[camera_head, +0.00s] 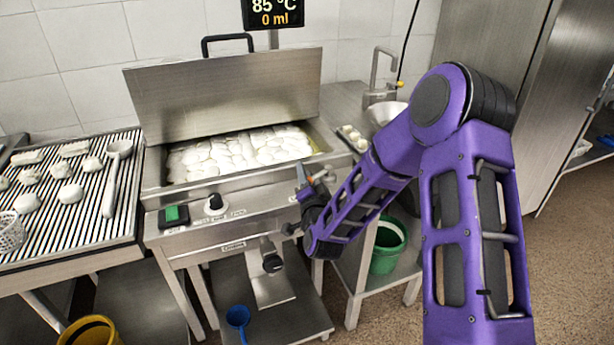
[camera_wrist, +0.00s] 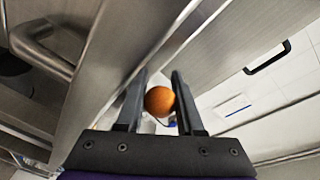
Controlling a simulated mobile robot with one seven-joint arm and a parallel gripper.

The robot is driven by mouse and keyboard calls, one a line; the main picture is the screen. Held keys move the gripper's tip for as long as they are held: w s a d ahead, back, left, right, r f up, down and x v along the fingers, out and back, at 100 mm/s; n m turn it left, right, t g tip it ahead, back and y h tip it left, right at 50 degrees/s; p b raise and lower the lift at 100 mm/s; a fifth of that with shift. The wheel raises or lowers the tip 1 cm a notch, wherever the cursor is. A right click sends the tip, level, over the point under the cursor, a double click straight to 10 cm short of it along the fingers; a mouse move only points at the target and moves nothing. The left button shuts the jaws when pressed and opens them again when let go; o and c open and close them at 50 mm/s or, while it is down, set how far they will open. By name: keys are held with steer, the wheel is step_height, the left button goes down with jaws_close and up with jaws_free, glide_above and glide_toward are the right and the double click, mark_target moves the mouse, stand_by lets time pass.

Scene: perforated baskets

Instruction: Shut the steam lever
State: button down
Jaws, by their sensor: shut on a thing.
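The orange ball knob (camera_wrist: 159,101), which looks like the end of the steam lever, sits between my two dark fingers in the wrist view. My gripper (camera_wrist: 158,84) is shut on it. In the head view, my gripper (camera_head: 307,183) is at the right front corner of the steel cooker (camera_head: 230,212), with a bit of orange showing at the fingers. The lever's shaft and pivot are mostly hidden by my gripper, so its exact angle cannot be told.
The cooker's lid (camera_head: 225,95) stands open over pale dumplings. A slatted rack (camera_head: 85,215) with dough pieces is at left. A side table (camera_head: 345,275) with a green bucket (camera_head: 388,246) stands at right. A drain valve (camera_head: 271,258) juts out below the front panel.

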stand_by(0.3)
steer(key=c, duration=0.8)
jaws_free()
steer(key=s+d+p, duration=0.1)
steer(key=s+p, duration=0.2)
steer(key=s, duration=0.2)
steer(key=s+p, duration=0.2)
steer(key=s, duration=0.4)
steer(key=s+d+p, duration=0.1)
steer(key=s+p, duration=0.2)
steer(key=s, duration=0.3)
steer(key=shift+s+d+p, duration=0.1)
steer(key=shift+d+p, duration=0.2)
